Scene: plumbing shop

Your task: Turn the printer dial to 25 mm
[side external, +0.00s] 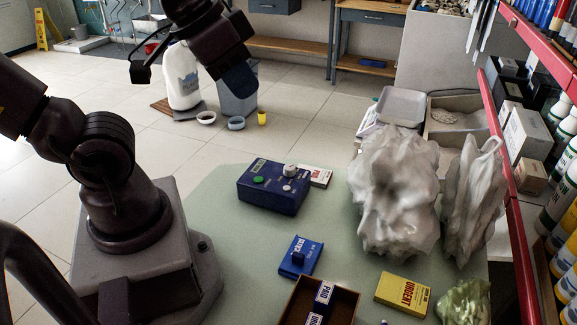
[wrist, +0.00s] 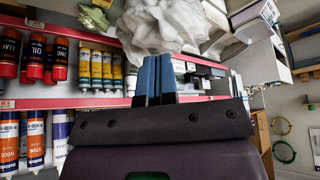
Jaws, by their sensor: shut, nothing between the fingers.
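The printer, a blue box (side external: 272,188), stands on the pale green table top in the side external view. A white round dial (side external: 290,170) sits on its top near the back right, with a green button (side external: 258,180) at the left. The dial's setting is too small to read. My gripper (side external: 240,84) is up in the air above and to the left of the printer, apart from it. In the wrist view its blue fingers (wrist: 154,78) are together with nothing between them. The printer does not show in the wrist view.
A white card (side external: 316,175) lies by the printer, a blue box (side external: 302,257) in front. A brown tray (side external: 318,303) and yellow URGENT box (side external: 403,293) are at the front. White wrapped bundles (side external: 394,190) stand right of the printer, beside a red-edged shelf (side external: 512,190).

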